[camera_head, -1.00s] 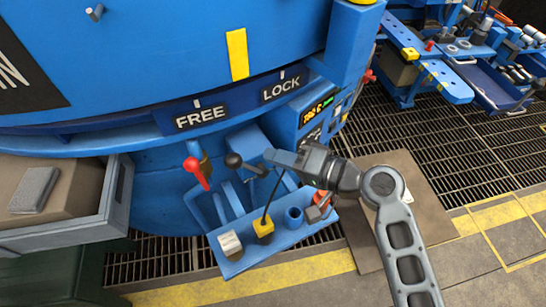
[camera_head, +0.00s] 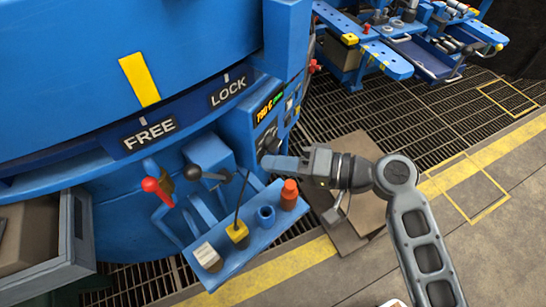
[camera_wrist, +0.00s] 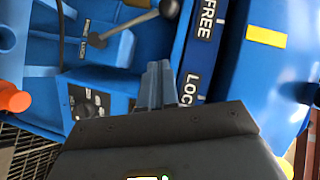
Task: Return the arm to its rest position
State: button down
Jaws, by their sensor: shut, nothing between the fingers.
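My gripper (camera_head: 283,165) is in the head view, at the end of my grey arm. It points left, in front of the blue furnace (camera_head: 110,50) and just above and behind the small blue shelf. Its fingers are shut with nothing between them. My arm reaches in from the lower right of the head view, bent at a joint, above a floor plate.
The blue shelf (camera_head: 222,268) carries an orange-red bottle (camera_head: 289,195) and a yellow box (camera_head: 238,233). A red-knobbed lever (camera_head: 151,185) and a black-knobbed lever (camera_head: 193,172) stand near it. A control panel (camera_head: 270,118) is behind my gripper.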

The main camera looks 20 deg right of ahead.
jog(key=s+d+f+t+h+p, duration=0.1)
jog(key=s+d+f+h+p, duration=0.15)
jog(key=s+h, duration=0.45)
jog(key=s+d+f+t+h+p, duration=0.1)
jog(key=s+d+h, duration=0.25)
jog(key=s, duration=0.75)
jog(key=s+r+n+t+h+p, duration=0.1)
jog(key=s+r+n+t+p, duration=0.1)
jog(key=s+r, duration=1)
notch_tip(320, 180, up, 4)
jog(key=n+p, duration=0.1)
jog(key=n, duration=0.1)
jog(key=shift+s+d+n+t, duration=0.15)
jog(key=shift+d+n+t, duration=0.15)
jog(key=shift+t, duration=0.1)
